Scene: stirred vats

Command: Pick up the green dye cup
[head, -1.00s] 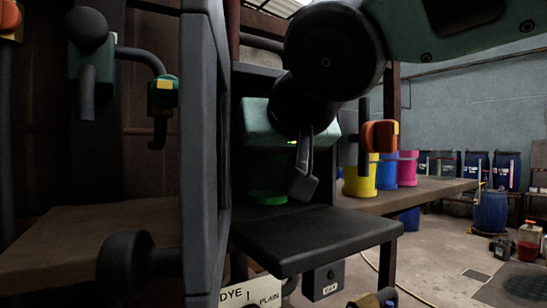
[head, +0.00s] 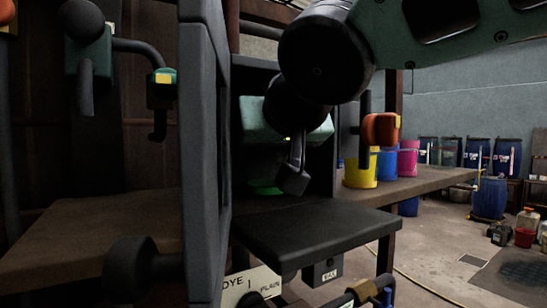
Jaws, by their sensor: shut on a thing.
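The green dye cup (head: 265,187) is inside the dark open-fronted cabinet, low and mostly in shadow. My gripper (head: 284,182) reaches into the cabinet from the upper right and is shut on the green cup. One grey finger shows just right of the cup; the other finger is hidden. The cup's far side and its exact contact with the cabinet floor cannot be told.
A dark shelf (head: 315,226) juts out in front of the cabinet. The cabinet's grey door (head: 205,150) stands open at left. Yellow (head: 361,172), blue (head: 386,166) and magenta (head: 407,159) cups stand on the bench at right. An orange-handled fitting (head: 380,129) sticks out beside the opening.

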